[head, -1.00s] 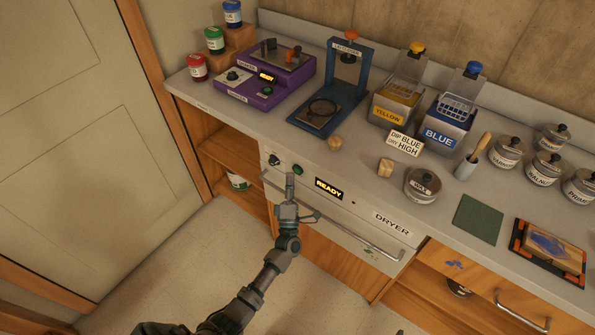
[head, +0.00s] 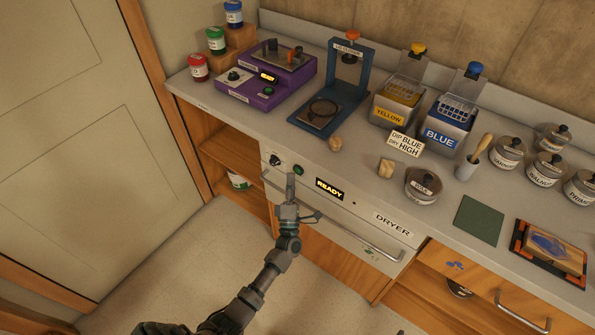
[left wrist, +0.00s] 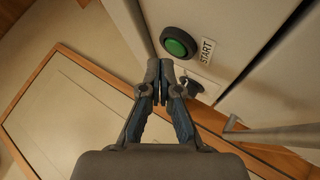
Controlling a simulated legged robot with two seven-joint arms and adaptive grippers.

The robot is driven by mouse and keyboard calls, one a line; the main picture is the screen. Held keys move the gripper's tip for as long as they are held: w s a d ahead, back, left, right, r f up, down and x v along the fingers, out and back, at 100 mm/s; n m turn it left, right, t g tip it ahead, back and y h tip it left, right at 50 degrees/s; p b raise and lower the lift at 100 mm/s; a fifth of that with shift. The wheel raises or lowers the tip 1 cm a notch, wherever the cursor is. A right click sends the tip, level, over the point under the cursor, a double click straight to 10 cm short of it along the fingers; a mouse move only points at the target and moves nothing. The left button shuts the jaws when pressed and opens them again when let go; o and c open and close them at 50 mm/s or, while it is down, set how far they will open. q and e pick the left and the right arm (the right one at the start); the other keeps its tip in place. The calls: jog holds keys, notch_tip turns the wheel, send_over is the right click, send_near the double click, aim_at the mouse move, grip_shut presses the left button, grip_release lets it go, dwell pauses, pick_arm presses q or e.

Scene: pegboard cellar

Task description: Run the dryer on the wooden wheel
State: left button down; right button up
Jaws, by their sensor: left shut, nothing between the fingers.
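The dryer (head: 394,227) is a pale drawer-like front built in under the counter, with a long bar handle (head: 345,227). Its lit display (head: 329,189) reads READY. A green button (head: 298,170) and a dark knob (head: 275,160) sit at its upper left. In the left wrist view the green button (left wrist: 180,42) has a START label (left wrist: 207,50), with the dark knob (left wrist: 191,87) nearby. My left gripper (head: 291,180) is shut and empty just in front of the panel, below the button; in the wrist view its fingertips (left wrist: 160,69) appear apart from it. I cannot make out a wooden wheel.
On the counter (head: 260,125) stand a purple device (head: 265,80), a blue stand (head: 330,105), yellow (head: 390,115) and blue (head: 438,137) dip tanks, and several lidded tins. A card (head: 405,144) reads DIP BLUE, DRY HIGH. The floor left of my arm is clear.

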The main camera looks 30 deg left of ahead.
pick_arm(q)
jog(key=shift+w, duration=0.15)
jog(key=shift+w, duration=0.25)
jog(key=shift+r, duration=0.1)
dwell(0.4)
jog(key=shift+w+b, duration=0.45)
dwell(0.4)
dwell(0.3)
jog(key=shift+s+p, duration=0.4)
jog(key=shift+s, duration=0.5)
